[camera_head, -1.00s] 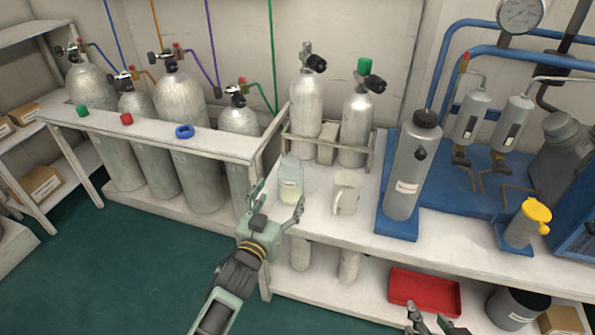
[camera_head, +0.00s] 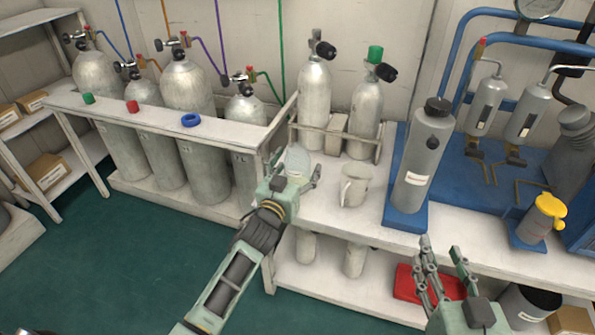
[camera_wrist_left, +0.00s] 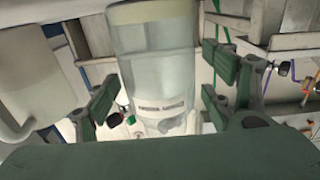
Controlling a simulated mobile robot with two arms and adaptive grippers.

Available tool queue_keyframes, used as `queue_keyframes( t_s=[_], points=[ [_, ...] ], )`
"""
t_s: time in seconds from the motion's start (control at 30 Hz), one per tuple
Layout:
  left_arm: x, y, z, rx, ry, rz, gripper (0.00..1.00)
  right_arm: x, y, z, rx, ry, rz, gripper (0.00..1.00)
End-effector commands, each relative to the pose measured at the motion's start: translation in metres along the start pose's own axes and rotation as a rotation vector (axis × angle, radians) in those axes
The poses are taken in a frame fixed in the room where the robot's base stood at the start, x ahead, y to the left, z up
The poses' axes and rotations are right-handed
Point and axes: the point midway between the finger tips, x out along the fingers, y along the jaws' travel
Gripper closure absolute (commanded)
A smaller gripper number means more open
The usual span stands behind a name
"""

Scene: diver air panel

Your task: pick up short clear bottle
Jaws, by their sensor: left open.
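The short clear bottle (camera_head: 298,160) stands on the white bench, partly hidden behind my left gripper in the head view. In the left wrist view the bottle (camera_wrist_left: 155,65) shows large, with a small label low in the picture, between the two fingers. My left gripper (camera_head: 291,180) is open, its fingers on either side of the bottle; I cannot tell whether they touch it. My right gripper (camera_head: 447,268) is open and empty, in front of the bench at the lower right.
A white mug (camera_head: 354,186) stands just right of the bottle and shows in the left wrist view (camera_wrist_left: 35,80). Two grey cylinders stand in a rack (camera_head: 322,134) behind. A large grey canister (camera_head: 416,165) stands on a blue base further right. A red tray (camera_head: 405,284) lies on the lower shelf.

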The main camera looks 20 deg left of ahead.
Motion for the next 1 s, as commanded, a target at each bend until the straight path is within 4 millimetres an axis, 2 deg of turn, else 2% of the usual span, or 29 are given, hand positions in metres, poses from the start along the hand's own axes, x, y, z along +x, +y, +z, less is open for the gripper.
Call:
queue_keyframes(
  t_s=[0.2,0.77,1.0],
  points=[
    [0.0004,0.0000,-0.0001,0.000,0.000,0.000,0.25,0.0001,-0.0002,-0.0008,0.000,0.003,0.000,0.60],
    [0.0002,0.0001,-0.0001,0.000,0.000,0.000,0.74,0.0000,0.0001,-0.0004,0.000,0.001,0.000,0.60],
    [0.0002,0.0001,-0.0006,0.000,0.001,0.000,0.75,0.0000,0.0001,-0.0004,0.000,0.001,0.000,0.60]
  ],
)
